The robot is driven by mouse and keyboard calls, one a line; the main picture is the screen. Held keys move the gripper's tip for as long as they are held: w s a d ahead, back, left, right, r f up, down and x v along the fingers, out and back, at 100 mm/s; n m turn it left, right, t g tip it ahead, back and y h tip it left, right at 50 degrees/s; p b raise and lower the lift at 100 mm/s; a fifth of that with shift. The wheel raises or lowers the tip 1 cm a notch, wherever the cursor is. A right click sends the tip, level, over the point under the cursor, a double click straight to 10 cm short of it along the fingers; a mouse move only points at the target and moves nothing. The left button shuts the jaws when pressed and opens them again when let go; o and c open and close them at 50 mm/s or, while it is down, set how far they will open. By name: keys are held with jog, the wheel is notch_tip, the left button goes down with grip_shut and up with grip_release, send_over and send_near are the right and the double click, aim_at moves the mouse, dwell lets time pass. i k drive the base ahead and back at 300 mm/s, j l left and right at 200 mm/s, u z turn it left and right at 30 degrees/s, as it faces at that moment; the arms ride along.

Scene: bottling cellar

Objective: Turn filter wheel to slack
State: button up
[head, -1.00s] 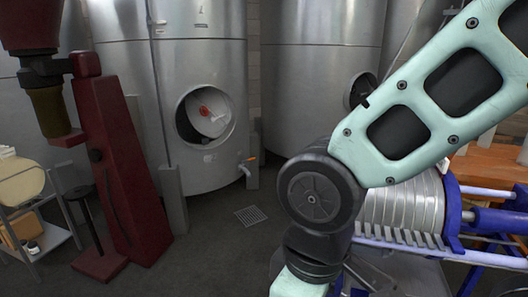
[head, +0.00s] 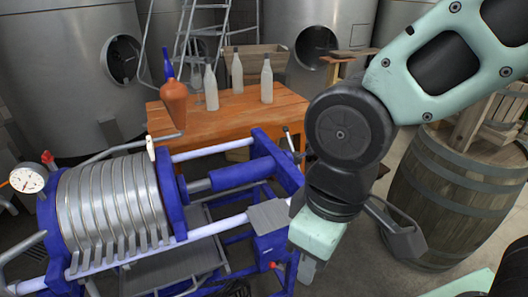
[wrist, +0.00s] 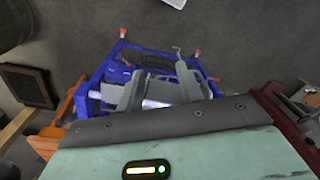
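The filter press (head: 115,205) stands in the left half of the head view, with a blue frame and a pack of ribbed metal plates. Its blue screw cylinder (head: 240,173) runs right to a blue end frame (head: 280,165). A thin metal lever (head: 288,140) with a dark tip shows at that end. No full wheel can be made out; my arm covers part of this area. My gripper (wrist: 158,78) is open and empty, its grey fingers apart above the blue frame (wrist: 100,88) in the wrist view. I cannot tell whether it touches anything.
A wooden table (head: 230,115) with several bottles stands behind the press. A barrel (head: 455,195) stands at the right. A pressure gauge (head: 27,180) is at the press's left end. Steel tanks (head: 70,70) line the back. Grey floor (wrist: 225,45) is open beyond the press.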

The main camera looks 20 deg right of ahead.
aim_at(298, 157)
jog(key=i+l+z, duration=0.15)
jog(key=l, duration=0.3)
jog(key=i+l+u, duration=0.25)
jog(key=i, duration=0.15)
jog(key=i+l+u, duration=0.2)
jog(key=i, duration=0.25)
